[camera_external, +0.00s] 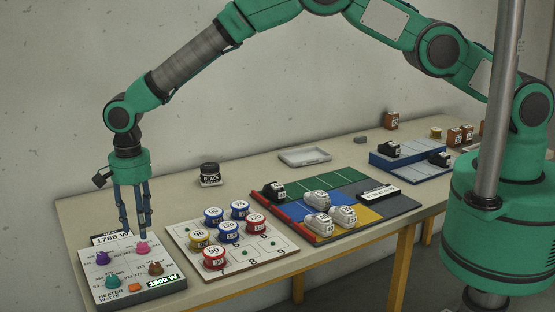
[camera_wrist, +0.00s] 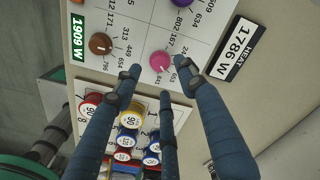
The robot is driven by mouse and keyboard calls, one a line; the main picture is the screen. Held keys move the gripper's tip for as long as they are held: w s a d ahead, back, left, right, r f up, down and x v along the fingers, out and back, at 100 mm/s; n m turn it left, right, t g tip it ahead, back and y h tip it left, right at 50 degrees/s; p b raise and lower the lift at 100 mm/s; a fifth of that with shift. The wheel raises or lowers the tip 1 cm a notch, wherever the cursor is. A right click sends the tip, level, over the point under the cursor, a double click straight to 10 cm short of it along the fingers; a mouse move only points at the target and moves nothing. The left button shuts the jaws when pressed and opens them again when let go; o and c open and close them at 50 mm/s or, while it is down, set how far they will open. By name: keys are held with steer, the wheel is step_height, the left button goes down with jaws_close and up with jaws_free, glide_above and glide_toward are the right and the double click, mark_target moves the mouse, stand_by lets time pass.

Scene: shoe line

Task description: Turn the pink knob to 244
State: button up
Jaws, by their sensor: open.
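The pink knob (camera_external: 142,248) is at the back right of the white heater panel (camera_external: 160,289), and it also shows in the wrist view (camera_wrist: 160,62). In the wrist view, the open fingertips (camera_wrist: 159,77) spread around the knob's lower side, with nothing held. I cannot tell whether any finger touches it.
A board of numbered spools (camera_external: 229,231) stands close on the right.

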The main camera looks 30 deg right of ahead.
mark_target(142, 244)
steer(key=shift+f, duration=2.35)
jaws_close()
